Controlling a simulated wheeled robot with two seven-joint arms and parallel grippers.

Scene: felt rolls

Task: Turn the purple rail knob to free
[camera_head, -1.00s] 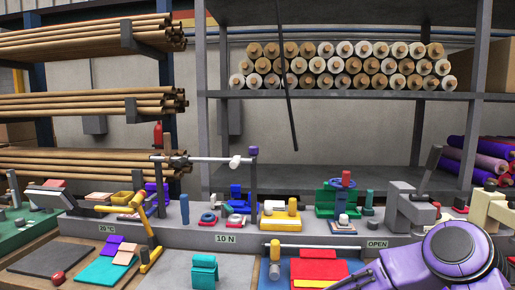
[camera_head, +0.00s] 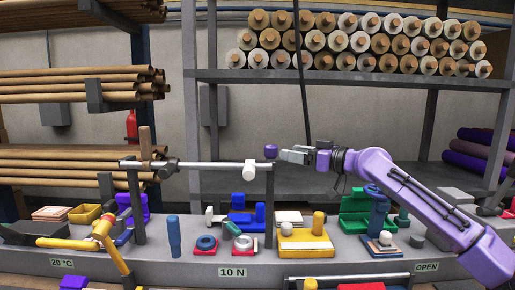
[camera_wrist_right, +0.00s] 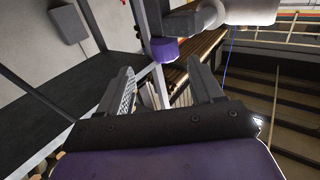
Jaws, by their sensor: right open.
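The purple rail knob (camera_head: 271,151) sits at the right end of the horizontal metal rail (camera_head: 210,165), at the top of a dark upright post. My right gripper (camera_head: 288,156) comes in from the right at knob height, with its fingertips close to the knob's right side. In the right wrist view the knob (camera_wrist_right: 164,49) shows just beyond and between the two open fingers (camera_wrist_right: 160,78), with nothing held. It appears apart from both fingers. A white collar (camera_head: 250,170) hangs on the rail left of the knob. My left gripper is not in view.
Below the rail, the grey bench ledge (camera_head: 190,262) carries a blue peg (camera_head: 174,236), a yellow block (camera_head: 306,243) and a green box (camera_head: 356,208). Shelves with rolls (camera_head: 360,40) stand behind. The air around the knob is mostly clear.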

